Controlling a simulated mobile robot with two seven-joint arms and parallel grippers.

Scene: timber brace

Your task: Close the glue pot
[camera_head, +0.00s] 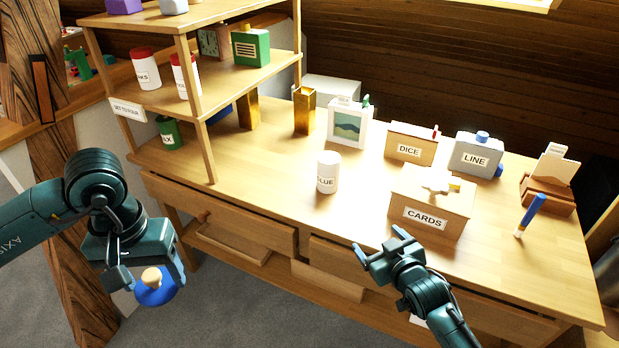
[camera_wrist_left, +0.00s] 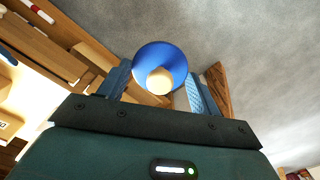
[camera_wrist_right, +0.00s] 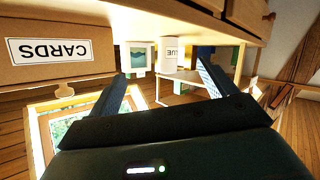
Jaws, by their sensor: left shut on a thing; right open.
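The white glue pot (camera_head: 328,172), labelled GLUE, stands upright on the bench near its middle. Its top looks pale, and I cannot make out its opening. It also shows upside down in the right wrist view (camera_wrist_right: 174,54). My left gripper (camera_head: 150,280) is shut on a blue round lid (camera_head: 157,293) with a pale wooden knob. It holds the lid over the floor, left of the bench and well apart from the pot. The lid sits between the fingers in the left wrist view (camera_wrist_left: 150,60). My right gripper (camera_head: 381,244) is open and empty at the bench's front edge.
The CARDS box (camera_head: 428,203) stands right of the pot, close to my right gripper. The DICE box (camera_head: 411,147), LINE box (camera_head: 478,154) and a picture frame (camera_head: 348,125) stand behind. A shelf unit (camera_head: 195,110) rises at the left. The bench (camera_head: 270,180) is clear left of the pot.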

